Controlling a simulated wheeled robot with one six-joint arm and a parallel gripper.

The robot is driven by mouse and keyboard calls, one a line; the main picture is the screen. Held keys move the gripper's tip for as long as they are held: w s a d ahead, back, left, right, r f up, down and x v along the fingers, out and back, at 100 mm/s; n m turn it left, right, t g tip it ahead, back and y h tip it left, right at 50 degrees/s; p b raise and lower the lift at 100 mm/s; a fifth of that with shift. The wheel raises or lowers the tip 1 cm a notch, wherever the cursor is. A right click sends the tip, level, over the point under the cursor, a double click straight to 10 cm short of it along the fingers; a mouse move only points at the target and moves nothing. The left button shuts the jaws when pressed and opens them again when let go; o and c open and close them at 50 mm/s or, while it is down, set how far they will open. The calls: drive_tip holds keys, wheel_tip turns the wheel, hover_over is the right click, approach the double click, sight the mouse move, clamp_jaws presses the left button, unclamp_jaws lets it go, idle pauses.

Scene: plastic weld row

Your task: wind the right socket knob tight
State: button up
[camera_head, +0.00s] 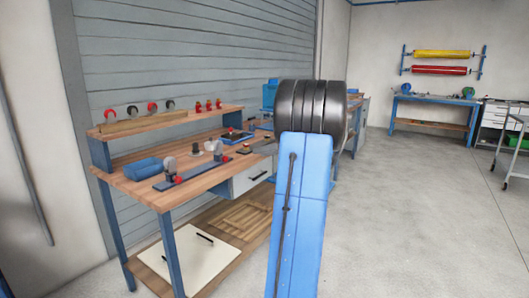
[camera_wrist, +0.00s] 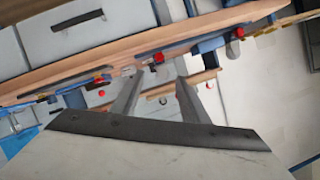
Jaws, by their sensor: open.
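A dark blue rail (camera_head: 196,173) lies along the front of the wooden bench in the head view. It carries a left red knob (camera_head: 178,180) and a right red knob (camera_head: 228,159), with grey upright pieces beside them. I cannot tell how tight either knob is. In the wrist view, tilted, red knobs show at the bench edge, one near the fingertips (camera_wrist: 158,57) and one farther right (camera_wrist: 239,32). My gripper (camera_wrist: 160,76) is open, with nothing between its fingers, apart from the knobs as far as I can tell. My gripper does not show in the head view.
A blue bin (camera_head: 148,167) stands left of the rail. A raised shelf (camera_head: 165,121) with several small tools runs along the back. A drawer unit (camera_head: 250,175) hangs under the bench, and a white board (camera_head: 195,257) lies on the lower shelf. The floor (camera_head: 420,220) at right is clear.

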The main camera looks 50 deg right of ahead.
drive_tip(key=shift+d+r, duration=0.15)
drive_tip(key=shift+r, duration=0.05)
idle(0.3)
drive_tip(key=n+h, duration=0.3)
drive_tip(key=n, duration=0.1)
approach(226, 159)
drive_tip(key=x, duration=0.7)
drive_tip(key=shift+w+d+f, duration=0.1)
drive_tip(key=shift+w+d, duration=0.1)
drive_tip(key=shift+w, duration=0.05)
clamp_jaws()
